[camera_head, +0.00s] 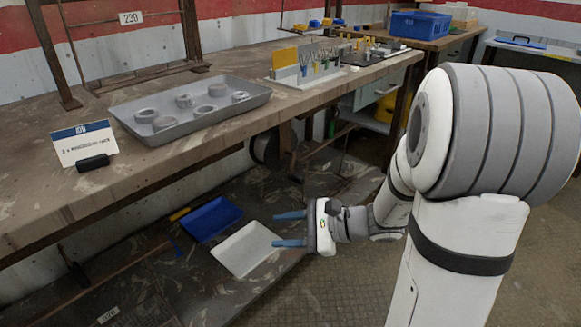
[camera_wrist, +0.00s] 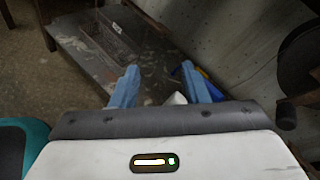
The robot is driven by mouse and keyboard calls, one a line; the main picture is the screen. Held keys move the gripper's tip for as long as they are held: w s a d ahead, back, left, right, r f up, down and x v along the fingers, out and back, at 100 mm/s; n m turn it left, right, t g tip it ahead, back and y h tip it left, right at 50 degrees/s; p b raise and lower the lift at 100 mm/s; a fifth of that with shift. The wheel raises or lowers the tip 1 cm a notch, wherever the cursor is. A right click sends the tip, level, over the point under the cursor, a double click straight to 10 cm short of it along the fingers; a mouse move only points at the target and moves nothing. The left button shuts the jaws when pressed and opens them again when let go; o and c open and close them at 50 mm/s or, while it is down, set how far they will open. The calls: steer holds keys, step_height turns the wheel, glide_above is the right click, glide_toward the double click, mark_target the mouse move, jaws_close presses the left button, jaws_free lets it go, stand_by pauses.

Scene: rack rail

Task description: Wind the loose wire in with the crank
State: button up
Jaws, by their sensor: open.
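A dark round drum (camera_head: 265,148) is mounted under the bench, partly in shadow. In the wrist view a dark round disc (camera_wrist: 302,62) stands at the right edge, cut off by the frame, with a dark knob (camera_wrist: 286,115) below it; this looks like the crank. I cannot make out the loose wire in either view. My gripper (camera_head: 281,229) is open and empty, its blue fingers pointing left over the low shelf, below and in front of the drum. The wrist view shows the same open fingers (camera_wrist: 160,72) with nothing between them, left of the disc and apart from it.
A blue tray (camera_head: 211,219) and a white tray (camera_head: 247,249) lie on the low shelf near my gripper. The bench (camera_head: 150,188) overhangs from above and carries a grey tray (camera_head: 190,128) of rings and a sign card (camera_head: 85,145). Open floor (camera_head: 330,285) lies in front.

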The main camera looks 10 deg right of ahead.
mark_target(303, 182)
steer(key=w+d+m+t, duration=0.3)
steer(key=w+d+r+m+t+h, duration=0.1)
steer(key=w+d+m+t, duration=0.2)
steer(key=d, duration=0.1)
steer(key=w+d+m+t+h, duration=0.1)
steer(key=w+d+m+t, duration=0.1)
steer(key=w+d, duration=0.1)
steer(key=shift+d+r+m+t+p, duration=0.15)
steer(key=shift+r+m+t+p, duration=0.15)
steer(key=shift+r+m+t, duration=0.1)
steer(key=b+x, duration=0.2)
steer(key=x, duration=0.5)
jaws_close()
